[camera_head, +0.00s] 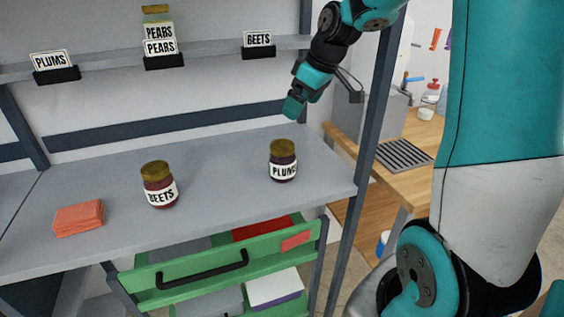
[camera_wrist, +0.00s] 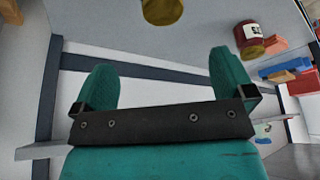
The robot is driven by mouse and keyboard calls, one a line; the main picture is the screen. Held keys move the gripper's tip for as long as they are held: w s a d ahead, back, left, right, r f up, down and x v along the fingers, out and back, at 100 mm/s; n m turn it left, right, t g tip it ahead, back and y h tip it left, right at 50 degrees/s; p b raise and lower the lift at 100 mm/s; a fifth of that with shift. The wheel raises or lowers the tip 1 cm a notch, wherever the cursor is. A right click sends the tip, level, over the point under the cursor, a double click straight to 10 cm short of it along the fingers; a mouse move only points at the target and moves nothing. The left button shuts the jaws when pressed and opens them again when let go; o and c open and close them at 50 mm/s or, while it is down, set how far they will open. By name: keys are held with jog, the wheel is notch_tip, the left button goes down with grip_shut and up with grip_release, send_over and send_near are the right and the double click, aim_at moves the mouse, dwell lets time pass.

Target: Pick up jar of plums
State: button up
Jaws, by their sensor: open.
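The jar of plums (camera_head: 283,162) stands upright on the grey shelf top at the right, with a gold lid and a white label reading PLUMS.
A jar of beets (camera_head: 159,186) stands left of the plums, also in the wrist view (camera_wrist: 250,38). An orange stack (camera_head: 78,218) lies at the far left. An upper shelf (camera_head: 210,50) holds label signs and a pears jar (camera_head: 157,22). A dark post (camera_head: 377,120) rises at right.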

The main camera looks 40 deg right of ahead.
aim_at(283, 144)
jog(key=p+x, duration=0.1)
jog(key=x, duration=0.9)
jog(key=shift+a+f, duration=0.1)
jog(key=shift+a, duration=0.1)
jog(key=shift+s+p+x, duration=0.15)
jog(key=shift+p+x, duration=0.15)
jog(key=shift+x, duration=1.15)
jog(key=shift+s+p+x, duration=0.1)
jog(key=shift+p+x, duration=0.15)
jog(key=shift+x, duration=1.15)
jog(key=c, duration=1.2)
